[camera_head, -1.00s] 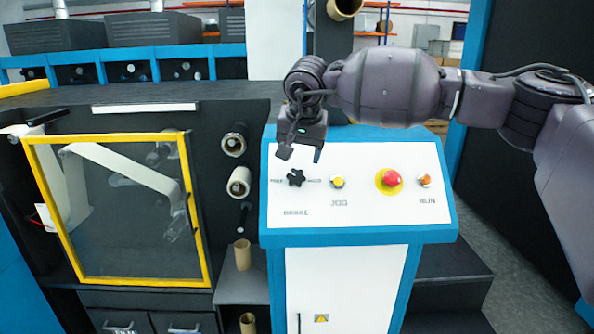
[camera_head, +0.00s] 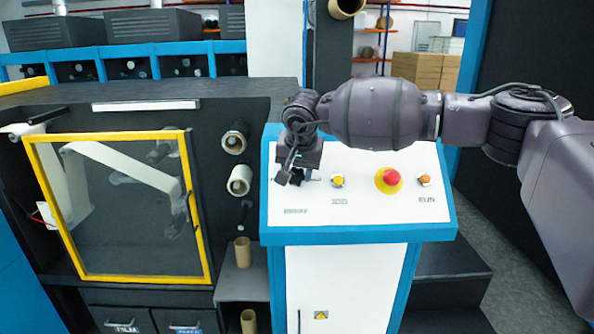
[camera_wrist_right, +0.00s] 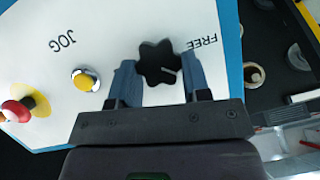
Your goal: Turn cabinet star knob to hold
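The black star knob (camera_wrist_right: 157,63) is on the white panel of the control cabinet (camera_head: 350,238). In the right wrist view it sits between the two blue-grey fingers of my right gripper (camera_wrist_right: 157,72), with a finger on each side, very close to its lobes. In the head view my right gripper (camera_head: 297,178) is down at the panel and mostly covers the knob. The hold label cannot be read. I cannot tell whether the fingers touch the knob. My left gripper is not in view.
A yellow JOG button (camera_head: 337,181), a red emergency button (camera_head: 390,180) on a yellow disc and an orange RUN button (camera_head: 424,181) lie right of the knob. A yellow-framed window (camera_head: 205,240) and rollers (camera_head: 240,180) are on the machine at left.

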